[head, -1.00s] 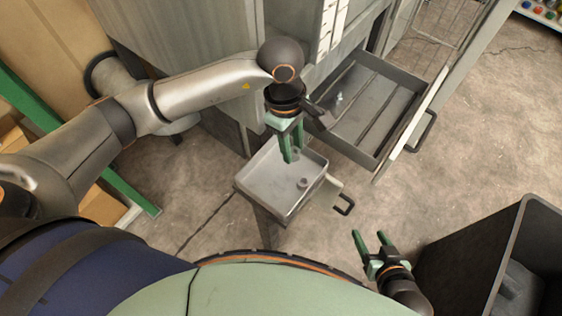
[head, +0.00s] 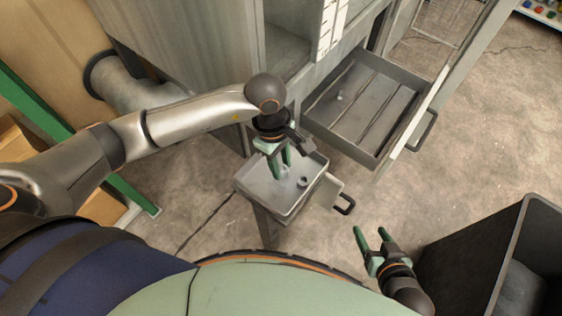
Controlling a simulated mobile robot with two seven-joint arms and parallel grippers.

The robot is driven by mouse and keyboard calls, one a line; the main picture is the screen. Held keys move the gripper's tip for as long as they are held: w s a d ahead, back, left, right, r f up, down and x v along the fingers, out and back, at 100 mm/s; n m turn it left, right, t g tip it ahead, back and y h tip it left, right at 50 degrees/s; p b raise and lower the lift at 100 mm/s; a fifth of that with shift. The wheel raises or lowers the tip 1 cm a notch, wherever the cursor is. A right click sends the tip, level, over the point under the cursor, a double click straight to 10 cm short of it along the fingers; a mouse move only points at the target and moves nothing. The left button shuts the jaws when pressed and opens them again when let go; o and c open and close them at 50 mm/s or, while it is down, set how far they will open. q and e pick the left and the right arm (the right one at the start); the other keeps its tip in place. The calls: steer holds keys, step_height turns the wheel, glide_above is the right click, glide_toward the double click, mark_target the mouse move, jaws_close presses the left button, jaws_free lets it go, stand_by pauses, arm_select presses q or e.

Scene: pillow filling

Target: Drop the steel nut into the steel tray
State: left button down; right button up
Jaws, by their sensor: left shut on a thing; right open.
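The steel tray (head: 257,198) is a shallow grey open box below the cabinet, near the middle of the head view. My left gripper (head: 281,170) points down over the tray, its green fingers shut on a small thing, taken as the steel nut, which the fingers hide. I cannot tell how far the fingertips are above the tray floor. A small round grey piece (head: 303,182) shows inside the tray, right of the fingers. My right gripper (head: 368,237) is open and empty at the lower right, apart from the tray.
An open grey drawer (head: 411,118) with lengthwise dividers juts from the cabinet (head: 190,40); a small object (head: 340,97) lies in it. A black handle (head: 346,205) sticks out right of the tray. A large dark bin (head: 470,235) stands at the lower right. Bare floor lies between.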

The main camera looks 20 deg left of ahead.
arm_select(q)
steer(key=shift+f+b, duration=0.4)
steer(key=shift+f, duration=0.05)
steer(key=shift+r, duration=0.1)
steer(key=c, duration=0.6)
jaws_free()
steer(key=shift+r, duration=0.1)
steer(key=shift+r+p, duration=0.3)
steer(key=shift+p, duration=0.25)
steer(key=r, duration=0.4)
steer(key=a+r+p, duration=0.1)
steer(key=r, duration=0.7)
steer(key=shift+w+a+r, duration=0.15)
steer(key=shift+w+a, duration=0.2)
steer(key=shift+s, duration=0.1)
